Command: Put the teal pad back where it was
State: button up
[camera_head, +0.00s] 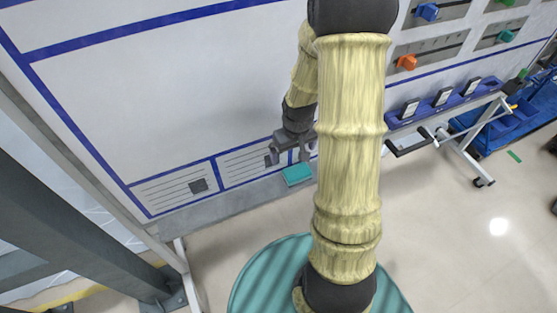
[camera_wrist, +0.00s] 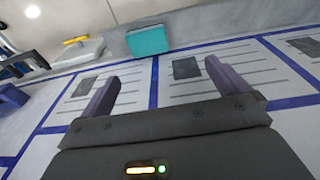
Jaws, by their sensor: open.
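The teal pad (camera_head: 298,174) lies on a grey ledge (camera_head: 225,203) along the bottom edge of the white board. In the wrist view the pad (camera_wrist: 147,40) is beyond the fingertips, apart from them. My gripper (camera_head: 287,154) is just above and to the left of the pad in the head view, in front of the board. In the wrist view my gripper (camera_wrist: 160,76) is open with nothing between its fingers. My own arm hides part of the board and ledge right of the pad.
The white board (camera_head: 180,110) has blue-lined panels and dark squares (camera_wrist: 185,67). Colored sliders, such as an orange one (camera_head: 406,62), are at upper right. A blue rack (camera_head: 440,103) and a wheeled stand (camera_head: 466,150) are at the right. Pale floor (camera_head: 450,220) is open below.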

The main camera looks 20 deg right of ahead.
jog(key=s+a+r+t, duration=0.1)
jog(key=s+a+r, duration=0.8)
jog(key=r, duration=0.1)
jog(key=shift+s+a+r, duration=0.2)
jog(key=shift+a+r, duration=0.15)
jog(key=shift+a, duration=0.05)
